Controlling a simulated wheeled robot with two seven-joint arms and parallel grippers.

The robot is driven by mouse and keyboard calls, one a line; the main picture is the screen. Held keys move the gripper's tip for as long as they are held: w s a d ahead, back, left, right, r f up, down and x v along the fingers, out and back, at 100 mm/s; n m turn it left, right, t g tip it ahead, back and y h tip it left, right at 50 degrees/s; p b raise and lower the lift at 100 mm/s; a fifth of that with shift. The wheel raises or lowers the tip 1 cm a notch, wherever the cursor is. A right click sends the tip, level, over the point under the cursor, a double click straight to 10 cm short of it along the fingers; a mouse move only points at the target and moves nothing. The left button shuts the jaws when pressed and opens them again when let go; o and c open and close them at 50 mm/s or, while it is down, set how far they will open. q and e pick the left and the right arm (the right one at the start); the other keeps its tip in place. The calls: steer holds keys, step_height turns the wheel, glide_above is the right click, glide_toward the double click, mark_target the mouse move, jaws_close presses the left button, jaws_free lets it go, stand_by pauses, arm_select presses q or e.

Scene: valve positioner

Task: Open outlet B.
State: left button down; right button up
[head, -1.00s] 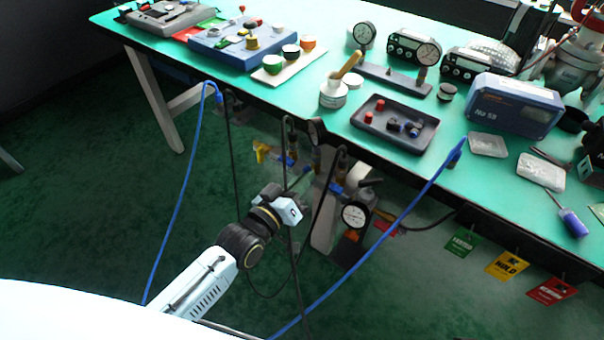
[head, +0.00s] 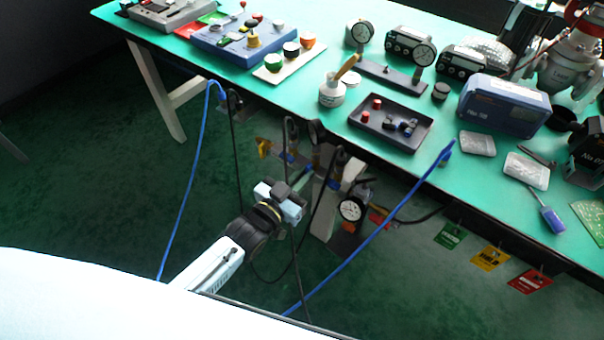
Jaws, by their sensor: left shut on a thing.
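A small manifold of fittings and valves (head: 316,156) hangs below the table's front edge, with black and blue hoses. A yellow handle (head: 263,147) shows at its left end and a round white gauge (head: 352,210) at its right end. My left gripper (head: 302,182) comes up from below and reaches the manifold's front, between the yellow handle and the gauge. It is shut on a valve handle, which its own fingers and body mostly hide. I cannot read any outlet letters, so I cannot tell which outlet this is. My right gripper is not in view.
A blue hose (head: 186,205) hangs left of my arm and another blue hose (head: 375,238) crosses on the right. Green, yellow and red tags (head: 490,258) hang from the table edge. The green tabletop (head: 250,88) holds a dark tray (head: 366,133), gauges and instruments.

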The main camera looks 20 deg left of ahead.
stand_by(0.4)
arm_select(q)
steer(key=c, duration=1.5)
jaws_free()
steer(key=p+v, duration=0.2)
steer(key=v, duration=1.1)
steer(key=shift+s+p, duration=0.2)
steer(key=shift+p, duration=0.2)
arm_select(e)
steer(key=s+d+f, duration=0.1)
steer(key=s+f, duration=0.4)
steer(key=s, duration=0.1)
